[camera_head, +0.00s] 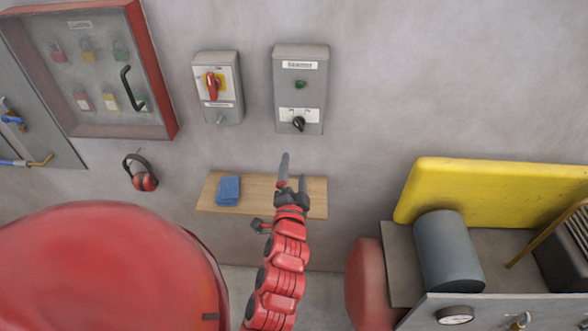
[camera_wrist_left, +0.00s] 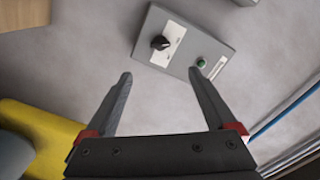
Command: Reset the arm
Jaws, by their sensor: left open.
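My left arm, red with dark joints, reaches up the middle of the head view. Its gripper (camera_head: 293,170) is open and empty, in front of the wall and over the right part of the wooden shelf. In the left wrist view the two fingers (camera_wrist_left: 165,78) are spread wide with nothing between them. Past the fingertips is a grey control box (camera_head: 300,90) with a green button and a black knob; it also shows in the wrist view (camera_wrist_left: 180,60). The gripper is apart from the box, below it in the head view. My right gripper is not in view.
The wooden shelf (camera_head: 262,195) holds a blue folded cloth (camera_head: 228,190). A red-handled switch box (camera_head: 218,85), a red padlock cabinet (camera_head: 150,120) and ear muffs (camera_head: 143,178) are on the wall. At right stands a machine with a yellow panel (camera_head: 490,190) and a grey cylinder (camera_head: 447,250).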

